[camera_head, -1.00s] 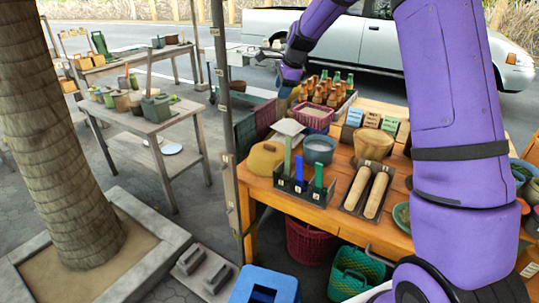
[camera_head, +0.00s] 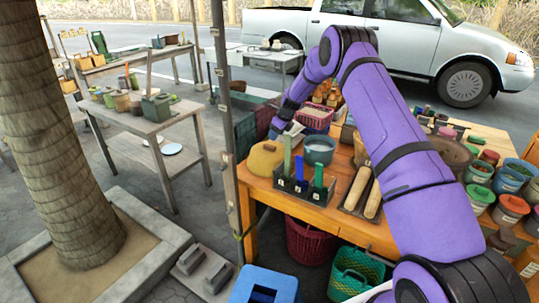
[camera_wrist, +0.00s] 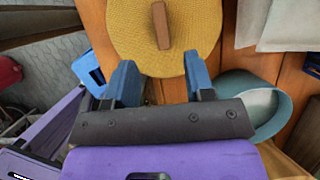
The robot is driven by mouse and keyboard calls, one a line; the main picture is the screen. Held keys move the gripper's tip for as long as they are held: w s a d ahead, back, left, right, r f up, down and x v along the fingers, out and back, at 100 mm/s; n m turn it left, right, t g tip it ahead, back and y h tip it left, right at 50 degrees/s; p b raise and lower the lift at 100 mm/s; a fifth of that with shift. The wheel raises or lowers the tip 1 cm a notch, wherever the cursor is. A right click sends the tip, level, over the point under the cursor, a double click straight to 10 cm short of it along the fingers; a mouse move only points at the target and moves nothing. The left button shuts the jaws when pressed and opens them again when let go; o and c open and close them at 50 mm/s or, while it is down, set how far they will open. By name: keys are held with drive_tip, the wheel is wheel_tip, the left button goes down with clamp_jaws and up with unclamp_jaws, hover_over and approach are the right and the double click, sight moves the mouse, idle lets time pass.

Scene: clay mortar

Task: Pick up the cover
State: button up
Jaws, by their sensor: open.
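The cover looks to be a round, yellow woven lid (camera_head: 265,158) on the left end of the wooden table. In the wrist view the yellow cover (camera_wrist: 125,30) is at the top, with a brown wooden bar handle (camera_wrist: 161,25) across its middle. My gripper (camera_wrist: 159,62) is open, its two blue fingers apart and pointing toward the cover. The handle lies ahead of the gap between the fingers, and nothing is held. In the head view my gripper (camera_head: 277,128) is just behind the cover, partly hidden by my arm.
A teal-grey bowl (camera_head: 319,149) stands right of the cover and shows close to my right finger in the wrist view (camera_wrist: 272,106). A dark rack (camera_head: 299,190) with upright tools stands in front. Pale flat pieces (camera_wrist: 286,25) lie right of the cover.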

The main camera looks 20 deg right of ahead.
sight(271, 146)
drive_tip(key=shift+w+x, duration=0.2)
drive_tip(key=shift+x, duration=3.35)
drive_tip(key=shift+r, duration=0.1)
clamp_jaws()
